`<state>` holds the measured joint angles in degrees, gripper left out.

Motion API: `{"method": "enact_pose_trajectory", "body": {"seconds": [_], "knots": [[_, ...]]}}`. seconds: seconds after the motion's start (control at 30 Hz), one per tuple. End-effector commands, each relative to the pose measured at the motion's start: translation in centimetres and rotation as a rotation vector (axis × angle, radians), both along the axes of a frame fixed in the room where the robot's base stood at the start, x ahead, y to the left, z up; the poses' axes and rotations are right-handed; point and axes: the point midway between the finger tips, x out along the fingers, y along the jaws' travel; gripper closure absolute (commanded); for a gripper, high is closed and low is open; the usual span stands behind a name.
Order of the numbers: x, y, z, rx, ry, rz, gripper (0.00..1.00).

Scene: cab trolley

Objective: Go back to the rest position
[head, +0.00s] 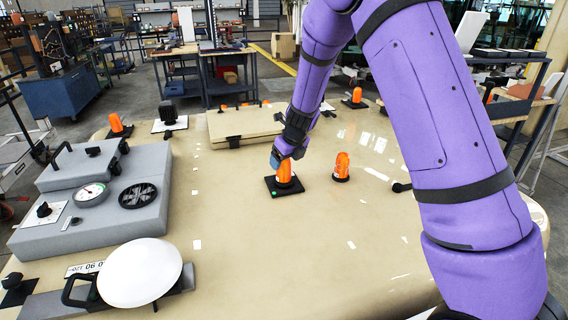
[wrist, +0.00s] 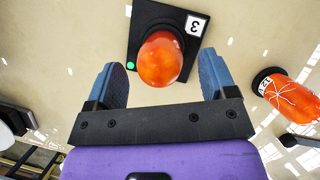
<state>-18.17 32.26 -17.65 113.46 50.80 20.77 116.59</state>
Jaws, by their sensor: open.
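My gripper (head: 287,153) hangs from my purple arm above the beige trolley top (head: 320,240). In the wrist view my gripper (wrist: 163,85) shows two blue fingers spread apart. An orange beacon lamp (wrist: 160,58) stands between or just beyond them on a black square base (wrist: 145,25) with a label "3" and a green dot. In the head view the same orange lamp (head: 285,177) is upright on its black base (head: 284,188), partly hidden by my gripper. I cannot tell whether the fingers touch it.
A second orange lamp (head: 342,168), cracked in the wrist view (wrist: 288,96), stands close on the right. A grey panel box (head: 100,195) and a white dish (head: 140,272) are on the left. A beige hatch (head: 240,125) lies behind. The front middle of the top is clear.

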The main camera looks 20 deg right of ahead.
Motion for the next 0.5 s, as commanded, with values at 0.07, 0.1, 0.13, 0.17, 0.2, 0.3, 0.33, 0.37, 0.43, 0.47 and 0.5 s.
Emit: {"method": "enact_pose_trajectory", "body": {"seconds": [0.07,0.1,0.13,0.17,0.2,0.3,0.33,0.37,0.43,0.47,0.5], "knots": [[-0.5,-0.1,1.6,0.0,-0.004,0.001,0.22],[-0.8,-0.2,2.3,0.0,-0.003,0.003,0.22],[-1.1,-0.3,2.9,0.0,-0.003,0.003,0.22],[-1.3,-0.4,3.4,0.0,-0.003,0.001,0.22],[-1.5,-0.5,4.1,0.0,-0.003,0.003,0.22],[-2.1,-0.8,5.6,0.0,-0.003,0.002,0.22],[-2.2,-0.9,6.0,0.0,-0.003,0.002,0.22],[-2.4,-0.9,6.3,0.0,-0.002,0.001,0.22],[-2.6,-1.0,7.0,0.0,-0.002,0.002,0.22],[-2.7,-1.1,7.2,0.0,-0.002,0.002,0.22],[-2.8,-1.1,7.4,0.0,-0.001,0.001,0.22]]}}
